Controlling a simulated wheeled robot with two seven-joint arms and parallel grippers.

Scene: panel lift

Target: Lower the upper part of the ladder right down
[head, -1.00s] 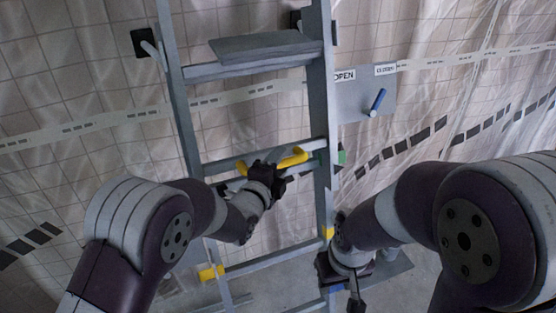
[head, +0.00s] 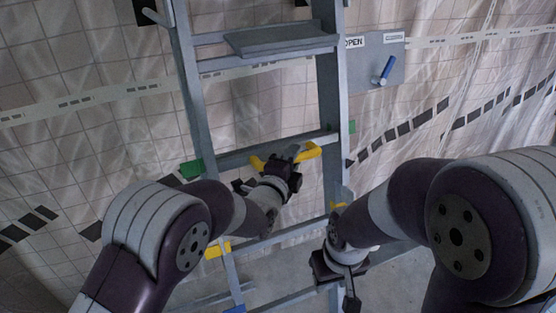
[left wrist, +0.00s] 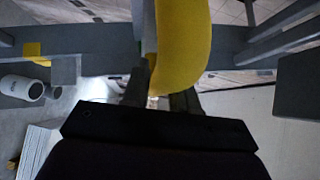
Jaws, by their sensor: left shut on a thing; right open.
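The grey ladder (head: 192,85) stands against the tiled, sheeted wall in the head view. A yellow handle (head: 308,152) sits on a rung of its upper part. My left gripper (head: 283,165) is shut on this handle; the left wrist view shows the yellow handle (left wrist: 182,45) between its fingers. My right gripper (head: 350,298) is open and empty, low by the right rail; its fingertips are small and dark. A green marker (head: 192,169) is on the left rail, with yellow markers (head: 217,250) lower down. My left gripper hides part of the handle.
A flat grey step (head: 280,38) juts out from the ladder above my left gripper. A grey wall panel (head: 365,70) to the right carries a blue lever (head: 386,70) and an OPEN label (head: 355,42). My right arm fills the lower right.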

